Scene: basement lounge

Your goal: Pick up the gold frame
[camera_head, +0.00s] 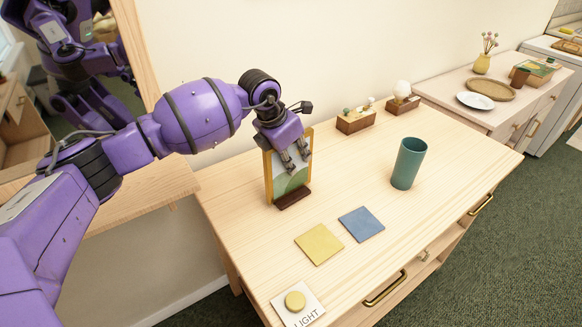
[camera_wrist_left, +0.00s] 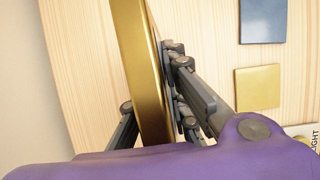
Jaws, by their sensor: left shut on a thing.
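The gold frame (camera_head: 268,180) stands upright on a dark brown base (camera_head: 292,198) at the left part of the wooden dresser top. It holds a picture with green and pale shapes. My left gripper (camera_head: 294,162) reaches it from above and is shut on its upper part. In the left wrist view the gold frame (camera_wrist_left: 140,70) runs between the dark fingers (camera_wrist_left: 155,115), one on each side. The frame's upper part is partly hidden by the gripper in the head view. My right gripper is not in view.
A teal cup (camera_head: 408,164) stands right of the frame. A yellow square (camera_head: 319,244), a blue square (camera_head: 361,224) and a LIGHT button plate (camera_head: 298,304) lie in front. Small wooden boxes (camera_head: 356,121) stand behind. A mirror (camera_head: 75,70) is at the left.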

